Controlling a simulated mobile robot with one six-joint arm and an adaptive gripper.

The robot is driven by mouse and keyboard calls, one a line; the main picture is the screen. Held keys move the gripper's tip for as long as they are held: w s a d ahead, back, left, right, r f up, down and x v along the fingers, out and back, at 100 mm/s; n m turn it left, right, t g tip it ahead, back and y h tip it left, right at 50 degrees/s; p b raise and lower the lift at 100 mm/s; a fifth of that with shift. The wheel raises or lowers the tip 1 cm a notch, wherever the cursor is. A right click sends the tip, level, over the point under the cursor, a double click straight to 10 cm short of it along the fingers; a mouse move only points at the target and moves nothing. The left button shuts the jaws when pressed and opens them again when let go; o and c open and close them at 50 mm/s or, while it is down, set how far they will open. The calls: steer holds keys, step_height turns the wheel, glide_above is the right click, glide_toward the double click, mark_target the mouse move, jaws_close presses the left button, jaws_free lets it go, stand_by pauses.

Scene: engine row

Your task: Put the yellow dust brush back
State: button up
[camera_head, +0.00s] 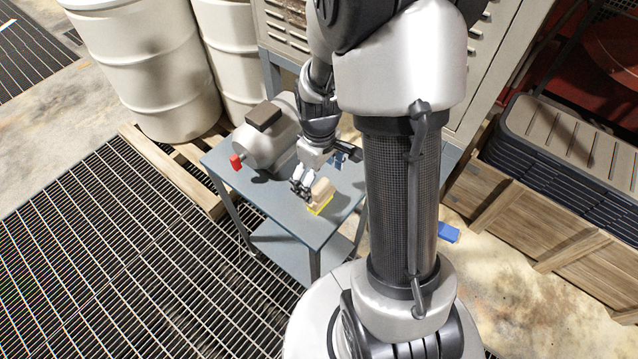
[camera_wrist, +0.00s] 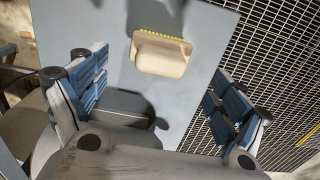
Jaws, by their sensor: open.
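The yellow dust brush (camera_head: 321,194) has a tan block body and yellow bristles along one edge. It lies near the front edge of the grey table. In the wrist view the brush (camera_wrist: 160,55) shows beyond the fingers, with its yellow bristle line at the top. My gripper (camera_head: 320,171) hangs over the table just behind the brush. In the wrist view my gripper (camera_wrist: 162,93) has its two blue-padded fingers spread wide apart, with nothing between the pads. The brush is apart from both fingers there.
The grey table (camera_head: 285,207) also holds a grey motor (camera_head: 265,140) with a red end, left of my gripper. Cream drums (camera_head: 150,70) stand behind on a pallet. A wooden crate (camera_head: 540,215) is at right. A blue object (camera_head: 448,232) lies on the floor.

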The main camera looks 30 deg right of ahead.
step_height(320, 180, up, 5)
steer(key=shift+f+p, duration=0.2)
steer(key=shift+p, duration=0.3)
steer(key=s+a+r+m+t, duration=0.2)
steer(key=s+a+r, duration=0.3)
steer(key=s+r, duration=0.2)
steer(key=s+a+r+m+t, duration=0.2)
steer(key=s+a+r, duration=0.3)
steer(key=r, duration=0.7)
steer(key=shift+s+a+r+t, duration=0.25)
steer(key=shift+s+r+t, duration=0.05)
steer(key=shift+s, duration=0.7)
steer(key=shift+c, duration=0.6)
